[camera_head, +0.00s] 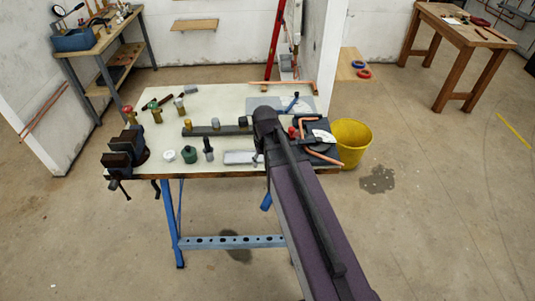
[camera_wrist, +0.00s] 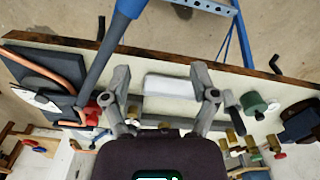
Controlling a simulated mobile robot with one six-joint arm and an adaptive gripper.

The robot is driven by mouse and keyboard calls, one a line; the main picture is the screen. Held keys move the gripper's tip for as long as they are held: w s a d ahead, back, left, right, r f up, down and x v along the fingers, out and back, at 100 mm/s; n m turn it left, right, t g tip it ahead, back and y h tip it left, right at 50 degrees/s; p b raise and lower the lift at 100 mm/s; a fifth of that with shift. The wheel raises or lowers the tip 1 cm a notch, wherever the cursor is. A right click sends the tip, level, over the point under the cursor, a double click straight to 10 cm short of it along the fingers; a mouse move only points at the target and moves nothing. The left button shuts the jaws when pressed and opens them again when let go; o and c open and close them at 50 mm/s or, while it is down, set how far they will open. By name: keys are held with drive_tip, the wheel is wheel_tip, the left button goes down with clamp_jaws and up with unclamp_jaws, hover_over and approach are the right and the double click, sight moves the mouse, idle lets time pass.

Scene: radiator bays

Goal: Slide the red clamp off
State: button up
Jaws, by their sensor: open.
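A small red part (camera_head: 293,132), which may be the red clamp, sits at the bench's right end beside the dark plate with copper pipe. It also shows in the wrist view (camera_wrist: 92,112), left of my gripper (camera_wrist: 159,75). Its shape is too small to tell. My gripper is open, its fingers apart above the bench. A pale block (camera_wrist: 170,87) shows between the fingers, apparently on the bench top. I see nothing held. In the head view my arm covers part of the bench around the gripper.
The bench (camera_head: 215,100) carries a vise (camera_head: 125,150) at left, brass fittings, a dark bar and a green-capped jar (camera_head: 190,154). A blue-handled lever (camera_wrist: 108,48) crosses beside my left finger. A yellow bucket (camera_head: 351,140) stands right of the bench. Open floor lies at the right.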

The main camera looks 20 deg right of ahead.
drive_tip(key=shift+s+a+f, duration=0.25)
drive_tip(key=shift+s+a, duration=0.35)
drive_tip(key=shift+s, duration=0.25)
drive_tip(key=s, duration=0.1)
drive_tip(key=s+a, duration=0.2)
drive_tip(key=s, duration=0.1)
drive_tip(key=shift+w, duration=0.1)
drive_tip(key=shift+c, duration=1.3)
